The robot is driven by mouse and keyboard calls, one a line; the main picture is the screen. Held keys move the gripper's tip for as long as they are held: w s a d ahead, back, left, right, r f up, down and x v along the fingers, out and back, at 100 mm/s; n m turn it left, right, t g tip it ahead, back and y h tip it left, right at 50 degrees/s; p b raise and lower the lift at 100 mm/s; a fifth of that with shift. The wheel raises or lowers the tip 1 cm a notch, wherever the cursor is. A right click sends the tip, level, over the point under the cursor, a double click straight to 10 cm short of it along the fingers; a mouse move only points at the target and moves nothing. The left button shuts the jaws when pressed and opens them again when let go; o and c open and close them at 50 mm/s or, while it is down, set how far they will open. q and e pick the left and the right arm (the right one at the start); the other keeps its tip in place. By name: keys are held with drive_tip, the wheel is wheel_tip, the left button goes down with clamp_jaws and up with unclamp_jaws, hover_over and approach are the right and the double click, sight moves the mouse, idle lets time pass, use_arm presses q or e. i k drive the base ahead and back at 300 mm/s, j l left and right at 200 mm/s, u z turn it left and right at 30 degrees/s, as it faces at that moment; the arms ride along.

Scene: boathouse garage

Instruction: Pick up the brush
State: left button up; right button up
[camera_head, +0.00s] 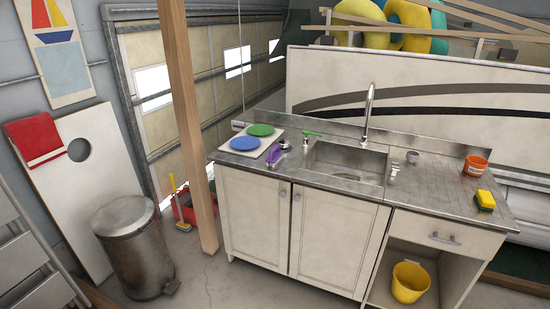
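A small green-handled thing (312,133) lies on the metal counter by the back left corner of the sink; it looks like a brush, but it is too small to be sure. A purple item (275,154) with a dark end lies on the counter between the plates and the sink; I cannot tell exactly what it is. Neither of my grippers is in view.
The counter (440,178) holds a sink (345,165) with a tall tap (368,110), green (261,130) and blue (244,143) plates, an orange pot (475,166) and a yellow sponge (485,200). A wooden post (188,120) and metal bin (135,245) stand left.

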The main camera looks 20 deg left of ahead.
sight(275, 155)
drive_tip(key=i+j, duration=0.75)
